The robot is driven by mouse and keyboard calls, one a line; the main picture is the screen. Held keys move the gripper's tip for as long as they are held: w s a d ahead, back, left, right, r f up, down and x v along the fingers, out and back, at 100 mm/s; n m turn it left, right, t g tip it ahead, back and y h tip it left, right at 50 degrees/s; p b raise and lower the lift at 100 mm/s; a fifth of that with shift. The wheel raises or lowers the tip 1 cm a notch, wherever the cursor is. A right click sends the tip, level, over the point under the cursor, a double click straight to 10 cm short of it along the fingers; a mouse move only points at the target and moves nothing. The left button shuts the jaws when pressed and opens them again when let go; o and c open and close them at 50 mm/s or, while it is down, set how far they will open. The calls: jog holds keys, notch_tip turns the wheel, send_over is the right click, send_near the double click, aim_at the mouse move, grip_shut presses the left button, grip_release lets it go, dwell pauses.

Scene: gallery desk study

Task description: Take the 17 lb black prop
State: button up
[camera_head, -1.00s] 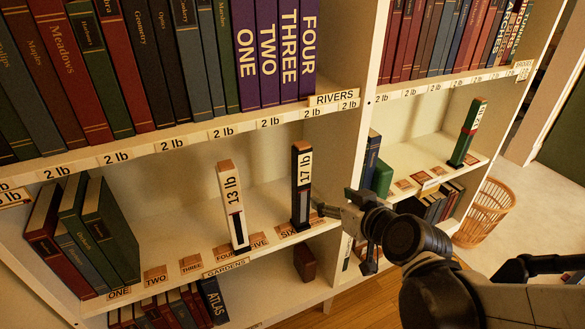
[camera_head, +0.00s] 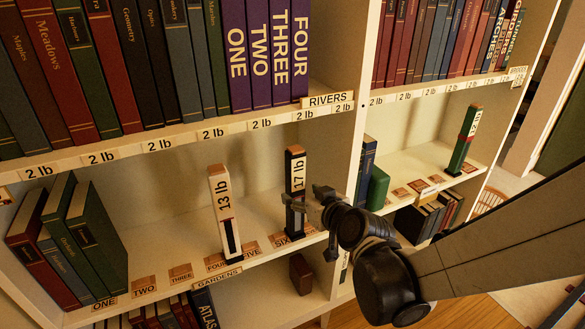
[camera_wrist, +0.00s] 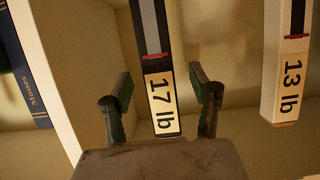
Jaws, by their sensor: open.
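The black prop (camera_head: 295,185) stands upright on the middle shelf, with a cream "17 lb" label and a brown top. It stands by the "SIX" tag. In the wrist view the black prop (camera_wrist: 161,100) lies between the two fingers of my gripper (camera_wrist: 160,90), with a visible gap on each side. In the head view my gripper (camera_head: 305,205) is at the prop's right side and covers part of its lower half. My gripper is open and holds nothing.
A white "13 lb" prop (camera_head: 224,215) stands just left of the black one. Several books (camera_head: 75,240) lean at the left of this shelf. A vertical divider (camera_head: 360,120) and a green block (camera_head: 378,188) are to the right. A green prop (camera_head: 465,140) stands farther right.

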aim_at(298, 190)
jog(key=shift+b+x, duration=0.95)
jog(key=shift+x, duration=1.7)
jog(key=shift+w+d+r, duration=0.1)
jog(key=shift+d+r, duration=0.05)
grip_shut()
